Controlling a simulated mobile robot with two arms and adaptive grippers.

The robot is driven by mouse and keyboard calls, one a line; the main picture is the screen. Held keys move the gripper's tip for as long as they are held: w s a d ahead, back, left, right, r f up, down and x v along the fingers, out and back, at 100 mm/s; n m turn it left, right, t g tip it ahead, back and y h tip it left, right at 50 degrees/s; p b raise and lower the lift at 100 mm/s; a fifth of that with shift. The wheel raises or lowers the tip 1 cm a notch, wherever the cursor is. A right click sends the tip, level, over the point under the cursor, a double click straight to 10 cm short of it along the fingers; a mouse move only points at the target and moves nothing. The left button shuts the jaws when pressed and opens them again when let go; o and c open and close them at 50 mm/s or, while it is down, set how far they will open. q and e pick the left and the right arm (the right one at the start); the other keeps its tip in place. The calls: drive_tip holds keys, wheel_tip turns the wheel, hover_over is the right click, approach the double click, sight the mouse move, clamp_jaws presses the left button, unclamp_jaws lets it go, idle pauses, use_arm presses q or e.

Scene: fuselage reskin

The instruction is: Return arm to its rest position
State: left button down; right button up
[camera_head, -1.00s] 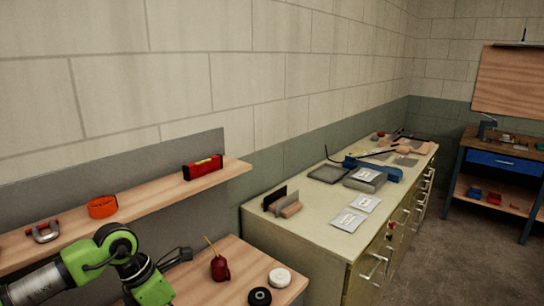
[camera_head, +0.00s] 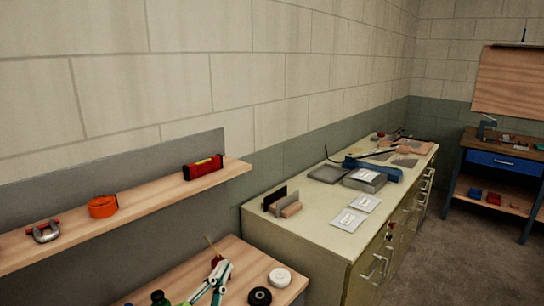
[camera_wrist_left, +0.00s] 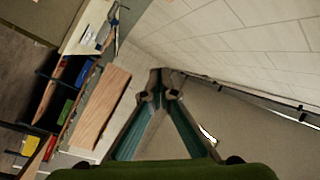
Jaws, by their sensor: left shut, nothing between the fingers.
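My left gripper (camera_head: 221,272) shows low in the head view, over the wooden bench top (camera_head: 248,258), with part of my green arm at the bottom edge. In the left wrist view its two teal fingers (camera_wrist_left: 160,82) come together at the tips with nothing between them. It hides part of the red oil can on the bench in the head view; I cannot tell if they touch. My right gripper is in neither view.
A shelf (camera_head: 135,216) above the bench holds a clamp (camera_head: 44,231), orange tape (camera_head: 102,206) and a red level (camera_head: 203,167). A white roll (camera_head: 280,277) and a black roll (camera_head: 260,296) lie right of the gripper. A cabinet (camera_head: 300,238) with tools stands beyond.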

use_arm(q)
drive_tip(key=s+a+f+n+g+y, duration=0.3)
drive_tip(key=s+a+f+n, duration=0.1)
drive_tip(key=f, duration=0.4)
drive_tip(key=s+a+f+n+g+y, duration=0.25)
drive_tip(key=s+a+f+g, duration=0.2)
drive_tip(key=f, duration=0.45)
drive_tip(key=s+a+f+n+g, duration=0.15)
drive_tip(key=s+f+g, duration=0.3)
drive_tip(key=s, duration=0.55)
drive_tip(key=s+f+n+g, duration=0.3)
drive_tip(key=s+f, duration=0.3)
drive_tip(key=s, duration=0.5)
wheel_tip(320, 180, down, 25)
drive_tip(key=g, duration=0.1)
drive_tip(key=s+a+f+g, duration=0.1)
drive_tip(key=s+a+f, duration=0.2)
drive_tip(key=s+f, duration=1.5)
drive_tip(key=shift+s+f+m+g+b, duration=0.15)
drive_tip(key=shift+f+m+g+b, duration=0.15)
drive_tip(key=shift+b, duration=0.1)
